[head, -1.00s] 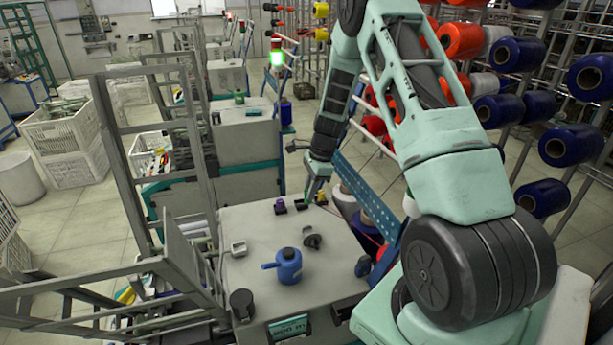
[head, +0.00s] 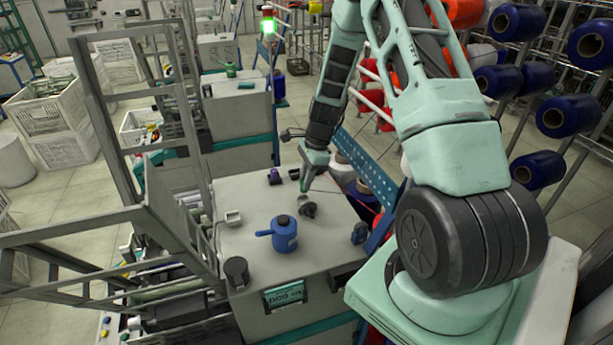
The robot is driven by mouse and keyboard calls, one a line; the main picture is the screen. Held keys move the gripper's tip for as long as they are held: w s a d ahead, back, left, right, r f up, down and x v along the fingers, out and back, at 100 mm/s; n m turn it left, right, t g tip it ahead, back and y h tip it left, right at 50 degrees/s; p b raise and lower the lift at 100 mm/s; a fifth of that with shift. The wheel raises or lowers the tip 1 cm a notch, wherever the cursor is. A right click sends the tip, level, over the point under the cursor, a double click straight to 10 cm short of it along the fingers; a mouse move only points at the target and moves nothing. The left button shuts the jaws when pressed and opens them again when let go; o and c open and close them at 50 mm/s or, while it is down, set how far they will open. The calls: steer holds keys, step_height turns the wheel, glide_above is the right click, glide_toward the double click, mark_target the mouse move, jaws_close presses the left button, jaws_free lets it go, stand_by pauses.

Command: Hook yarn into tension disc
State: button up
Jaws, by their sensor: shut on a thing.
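My gripper (head: 304,186) is low over the grey machine top, just above and left of a small dark round fitting (head: 308,210). This fitting may be the tension disc, but it is too small to be sure. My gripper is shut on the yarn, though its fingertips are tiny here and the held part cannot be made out. I cannot tell whether the yarn touches the fitting.
A blue oil can (head: 284,235) stands on the machine top (head: 245,205), near the fitting. A dark cup (head: 236,271) and a small pale square part (head: 233,218) are at left. The blue perforated rail (head: 357,155) borders the right; metal frames stand at left.

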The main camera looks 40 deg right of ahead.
mark_target(305, 191)
steer(key=shift+f, duration=0.25)
steer(key=shift+f+b, duration=1.5)
steer(key=shift+f, duration=0.3)
steer(key=shift+r, duration=0.1)
steer(key=shift+a, duration=0.1)
steer(key=shift+w+a, duration=0.1)
steer(key=shift+a, duration=0.1)
steer(key=shift+w+a+r+p, duration=0.1)
steer(key=shift+w+a+p, duration=0.3)
steer(key=shift+a, duration=0.6)
steer(key=shift+w+a+r+p, duration=0.15)
steer(key=shift+w+a, duration=0.4)
steer(key=shift+a, duration=0.45)
steer(key=shift+f, duration=0.1)
